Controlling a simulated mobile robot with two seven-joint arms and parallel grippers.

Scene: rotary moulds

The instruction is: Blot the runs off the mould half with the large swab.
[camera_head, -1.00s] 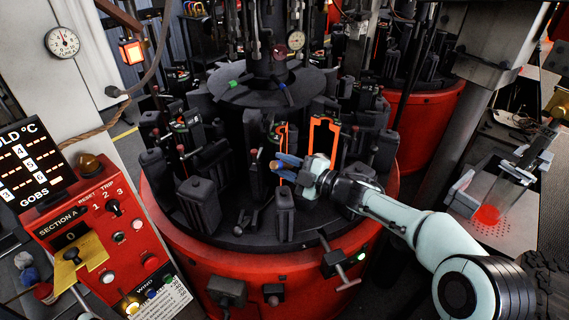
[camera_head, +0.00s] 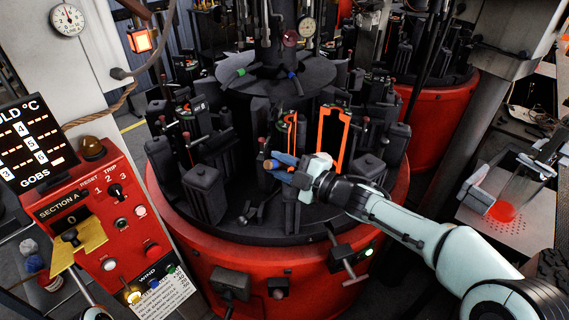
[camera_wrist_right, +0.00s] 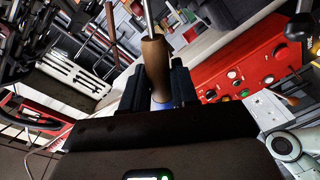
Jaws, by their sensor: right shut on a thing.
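My right gripper (camera_head: 290,172) is shut on a swab's handle, in front of the mould table. The swab shows a tan wooden grip (camera_wrist_right: 154,62) with a metal rod running up out of the wrist view, and blue by the fingers. In the head view the swab's blue part (camera_head: 285,158) points left; its swab head cannot be made out. Two upright mould halves with orange edges, a wide one (camera_head: 347,140) and a narrow one (camera_head: 293,120), stand behind the gripper, apparently clear of it. I cannot make out runs.
Dark upright blocks (camera_head: 204,192) crowd the round table with the red rim (camera_head: 255,262). A red control panel (camera_head: 110,225) stands at left. At right, a perforated metal plate (camera_head: 530,232) has a glowing red disc (camera_head: 502,211).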

